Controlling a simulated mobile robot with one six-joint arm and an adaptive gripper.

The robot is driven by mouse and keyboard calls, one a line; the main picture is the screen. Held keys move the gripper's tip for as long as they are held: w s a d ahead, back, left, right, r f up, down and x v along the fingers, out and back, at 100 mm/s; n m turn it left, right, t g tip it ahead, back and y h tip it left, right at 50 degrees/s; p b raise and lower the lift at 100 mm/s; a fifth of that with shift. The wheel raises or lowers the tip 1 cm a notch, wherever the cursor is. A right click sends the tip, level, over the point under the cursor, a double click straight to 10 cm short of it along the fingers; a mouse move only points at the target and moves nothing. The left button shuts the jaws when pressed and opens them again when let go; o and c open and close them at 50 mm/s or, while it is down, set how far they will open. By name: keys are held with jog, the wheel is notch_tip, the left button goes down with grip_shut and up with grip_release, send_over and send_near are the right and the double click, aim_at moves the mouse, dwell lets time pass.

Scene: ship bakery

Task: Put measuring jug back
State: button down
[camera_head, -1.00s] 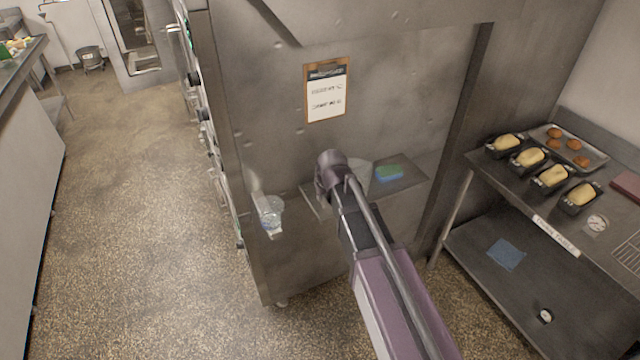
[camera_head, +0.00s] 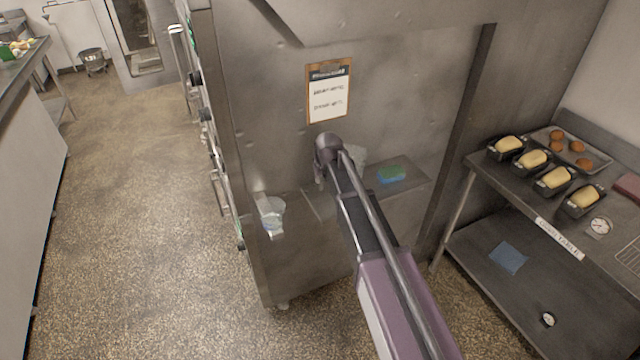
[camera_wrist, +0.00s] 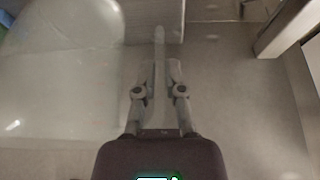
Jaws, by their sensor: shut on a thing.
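The measuring jug (camera_wrist: 55,70) is clear and fills the upper left of the wrist view. In that view my gripper (camera_wrist: 159,72) is shut on the jug's thin upright handle (camera_wrist: 159,45). In the head view a pale part of the jug (camera_head: 359,155) shows just right of my wrist, in front of the steel wall and above the small wall shelf (camera_head: 412,186). My arm hides the rest of the jug and my fingers there. I cannot tell whether the jug touches the shelf.
A green and blue sponge (camera_head: 391,174) lies on the shelf. A clear container (camera_head: 271,212) sits in a small holder at the wall's left corner. A notice (camera_head: 328,92) hangs above. A steel table (camera_head: 484,180) with several loaf tins stands right.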

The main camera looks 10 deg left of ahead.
aim_at(321, 184)
jog(key=shift+w+a, duration=0.15)
jog(key=shift+w, duration=0.35)
jog(key=shift+w+f+b, duration=0.15)
jog(key=shift+f+b, duration=1.7)
jog(key=c, duration=0.7)
grip_release()
jog(key=shift+f, duration=0.1)
jog(key=shift+r, duration=0.2)
jog(key=p+v, duration=1.1)
jog(key=v, duration=0.1)
